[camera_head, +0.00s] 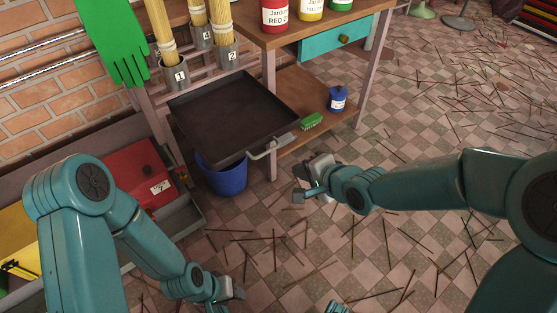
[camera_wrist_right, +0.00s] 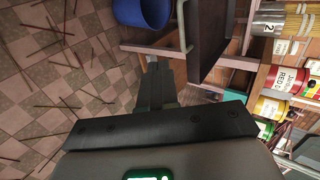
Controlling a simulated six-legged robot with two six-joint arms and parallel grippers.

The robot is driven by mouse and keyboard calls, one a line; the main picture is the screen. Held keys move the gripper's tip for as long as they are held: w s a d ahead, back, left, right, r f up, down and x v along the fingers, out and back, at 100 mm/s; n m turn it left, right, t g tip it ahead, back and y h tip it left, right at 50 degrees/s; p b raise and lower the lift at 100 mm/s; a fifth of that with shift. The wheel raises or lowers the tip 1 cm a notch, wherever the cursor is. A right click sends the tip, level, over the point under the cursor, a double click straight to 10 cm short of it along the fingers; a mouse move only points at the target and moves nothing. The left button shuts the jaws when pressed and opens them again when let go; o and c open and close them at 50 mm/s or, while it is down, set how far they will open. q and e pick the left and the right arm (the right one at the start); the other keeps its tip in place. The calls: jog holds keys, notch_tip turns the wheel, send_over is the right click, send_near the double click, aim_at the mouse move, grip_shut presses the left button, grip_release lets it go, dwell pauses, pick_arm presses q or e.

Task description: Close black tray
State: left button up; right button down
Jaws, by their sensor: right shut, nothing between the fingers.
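The black tray (camera_head: 232,108) is pulled out from the bench below the tool cups, with a pale bent handle (camera_head: 263,150) at its front corner. My right gripper (camera_head: 302,186) is shut and empty, in front of and below the handle, apart from it. In the right wrist view the shut fingers (camera_wrist_right: 158,84) show near the tray's dark side (camera_wrist_right: 210,35) and the handle (camera_wrist_right: 184,28), with a gap. My left gripper (camera_head: 232,290) is low at the bottom of the head view, away from the tray; its finger opening is not clear.
A blue bucket (camera_head: 222,178) stands under the tray. A green brush (camera_head: 312,121) and a blue can (camera_head: 338,99) are on the lower shelf. A red box (camera_head: 138,178) is at the left. Thin sticks (camera_head: 400,240) litter the tiled floor.

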jog(key=w+a+f+b, duration=0.3)
jog(key=w+a, duration=0.2)
jog(key=w, duration=0.2)
jog(key=shift+w+a+f, duration=0.15)
jog(key=shift+a+f, duration=0.05)
jog(key=shift+a, duration=0.1)
